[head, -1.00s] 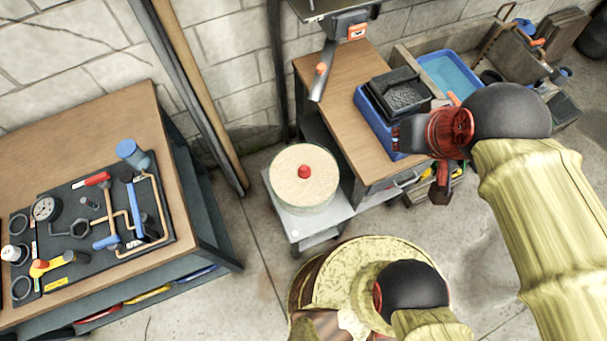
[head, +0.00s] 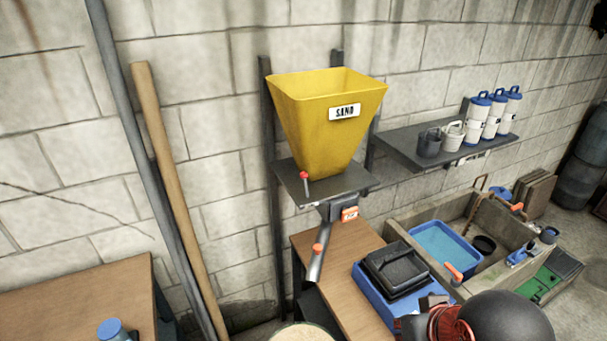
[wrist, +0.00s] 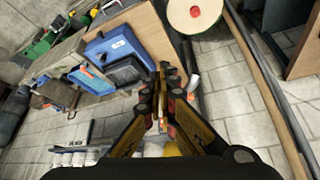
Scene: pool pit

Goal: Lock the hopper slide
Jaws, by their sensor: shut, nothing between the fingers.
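The yellow hopper (head: 325,115) marked SAND stands on a dark wall bracket (head: 335,185) in the head view. A small red-knobbed pin (head: 304,176) stands upright at the bracket's front left. Under the hopper is a grey slide housing with an orange label (head: 350,213). A metal chute (head: 316,262) with an orange tip slants down from it. My gripper (wrist: 168,78) is shut and empty in the wrist view; part of it shows at the head view's bottom edge (head: 425,318), to the right of and below the chute, apart from it. The slide's locked state cannot be told.
A wooden bench (head: 340,270) under the hopper holds a blue tray with a black pan (head: 395,268). A blue water basin (head: 440,245) is to its right. A wall shelf (head: 450,155) holds cups and bottles. Poles (head: 165,190) lean on the wall at left.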

